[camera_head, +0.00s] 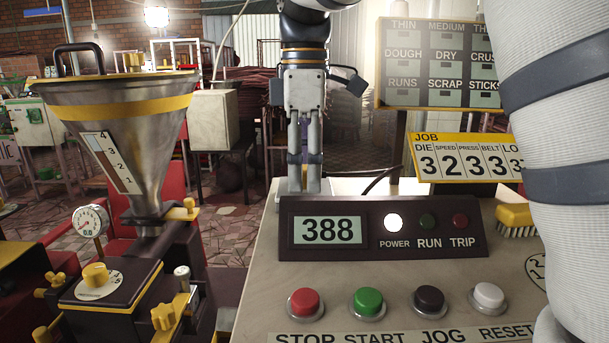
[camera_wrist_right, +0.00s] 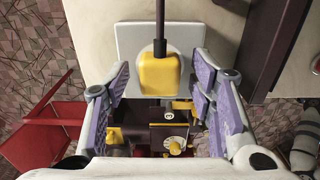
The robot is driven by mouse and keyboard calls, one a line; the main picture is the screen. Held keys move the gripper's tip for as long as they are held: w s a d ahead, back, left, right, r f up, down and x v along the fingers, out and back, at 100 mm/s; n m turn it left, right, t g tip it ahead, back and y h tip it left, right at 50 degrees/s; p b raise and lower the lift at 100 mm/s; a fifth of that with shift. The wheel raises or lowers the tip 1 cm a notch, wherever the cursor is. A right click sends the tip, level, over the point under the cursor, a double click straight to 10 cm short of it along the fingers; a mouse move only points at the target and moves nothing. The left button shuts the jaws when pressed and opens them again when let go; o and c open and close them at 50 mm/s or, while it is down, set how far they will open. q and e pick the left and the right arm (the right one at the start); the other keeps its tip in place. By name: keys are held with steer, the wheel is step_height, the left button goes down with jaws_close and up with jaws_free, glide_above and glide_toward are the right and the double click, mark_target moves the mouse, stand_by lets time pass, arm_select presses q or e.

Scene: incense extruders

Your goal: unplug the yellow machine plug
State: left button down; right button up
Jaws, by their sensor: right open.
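The yellow machine plug (camera_wrist_right: 159,76) shows in the right wrist view, with a black cord (camera_wrist_right: 160,20) running up from it. It sits against a pale square plate (camera_wrist_right: 128,40). My right gripper (camera_wrist_right: 161,82) is open, with one finger on each side of the plug and gaps between. In the head view my right gripper (camera_head: 304,188) points down behind the display panel (camera_head: 380,228), and the plug is hidden there. The panel reads 388 and its POWER light (camera_head: 393,223) is lit white. My left gripper is not in view.
The control console (camera_head: 250,290) carries red, green, black and white buttons. A steel hopper (camera_head: 125,110) on a dark machine with a yellow knob stands at the left. A JOB board (camera_head: 465,158) and a yellow brush (camera_head: 517,218) are at the right. My arm link blocks the far right.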

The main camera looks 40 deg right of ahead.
mark_target(304, 167)
stand_by(0.5)
jaws_close()
steer(key=shift+r, duration=3)
